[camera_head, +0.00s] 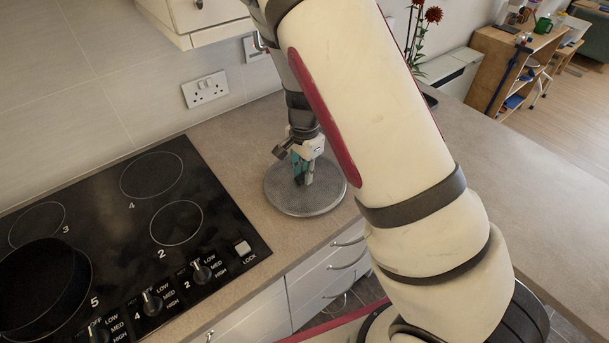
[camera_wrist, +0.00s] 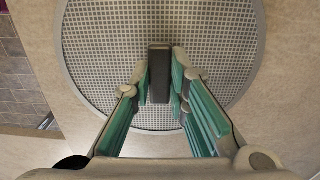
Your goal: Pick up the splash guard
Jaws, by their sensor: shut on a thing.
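The splash guard (camera_head: 328,197) is a round grey disc in the head view, lying on or just over the counter to the right of the hob. In the wrist view its mesh face (camera_wrist: 100,50) and pale rim fill the upper middle, with a dark upright handle (camera_wrist: 159,72) at its centre. My gripper (camera_head: 303,176) points down over the disc's middle. In the wrist view the teal-padded fingers of my gripper (camera_wrist: 160,88) are shut on the handle, one on each side. I cannot tell whether the disc touches the counter.
A black hob (camera_head: 120,225) with a dark round pan (camera_head: 45,285) at its left lies left of the disc. A wall with a socket (camera_head: 205,89) stands behind. Drawers with handles (camera_head: 335,270) are below the counter edge. The counter (camera_head: 520,190) at right is largely clear.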

